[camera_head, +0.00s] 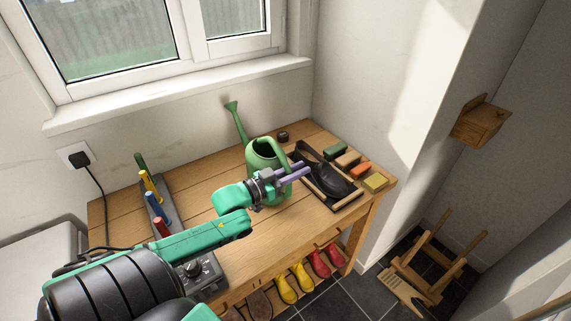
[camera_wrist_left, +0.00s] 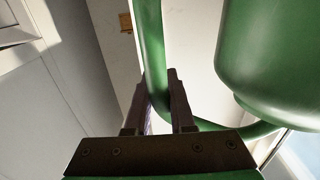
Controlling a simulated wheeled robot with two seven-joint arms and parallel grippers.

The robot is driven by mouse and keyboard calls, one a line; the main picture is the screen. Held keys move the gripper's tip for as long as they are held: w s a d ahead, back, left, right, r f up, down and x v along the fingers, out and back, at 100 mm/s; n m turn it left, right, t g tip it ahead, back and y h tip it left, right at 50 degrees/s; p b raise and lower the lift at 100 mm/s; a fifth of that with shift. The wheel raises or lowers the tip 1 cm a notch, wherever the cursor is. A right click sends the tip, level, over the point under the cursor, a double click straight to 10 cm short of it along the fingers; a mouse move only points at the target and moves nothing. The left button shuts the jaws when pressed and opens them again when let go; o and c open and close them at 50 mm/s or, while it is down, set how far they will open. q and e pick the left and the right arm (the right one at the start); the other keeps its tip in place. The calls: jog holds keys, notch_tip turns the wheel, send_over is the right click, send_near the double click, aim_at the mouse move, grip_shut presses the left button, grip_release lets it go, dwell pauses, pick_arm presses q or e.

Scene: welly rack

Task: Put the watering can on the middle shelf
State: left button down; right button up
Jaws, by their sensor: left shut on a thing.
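The green watering can (camera_head: 262,157) is over the wooden bench (camera_head: 210,185), its long spout and rose pointing up toward the window wall. My left gripper (camera_head: 300,174) is at the can's near right side, shut on its handle. In the left wrist view the green handle (camera_wrist_left: 153,50) passes between the fingers of my left gripper (camera_wrist_left: 158,85), with the can's body (camera_wrist_left: 270,50) to the right. My arm hides the can's lower part, so I cannot tell whether it touches the bench. The middle shelf is not clearly visible. My right gripper is not in view.
A black tray (camera_head: 347,205) with a dark trowel-like tool (camera_head: 328,180) and several coloured blocks (camera_head: 347,159) fill the bench's right end. A rack of coloured pegs (camera_head: 160,205) stands left. Yellow boots (camera_head: 286,288) and red boots (camera_head: 319,263) are underneath.

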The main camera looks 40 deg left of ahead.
pick_arm(q)
notch_tip(320, 180, up, 20)
jog(key=shift+f, duration=0.1)
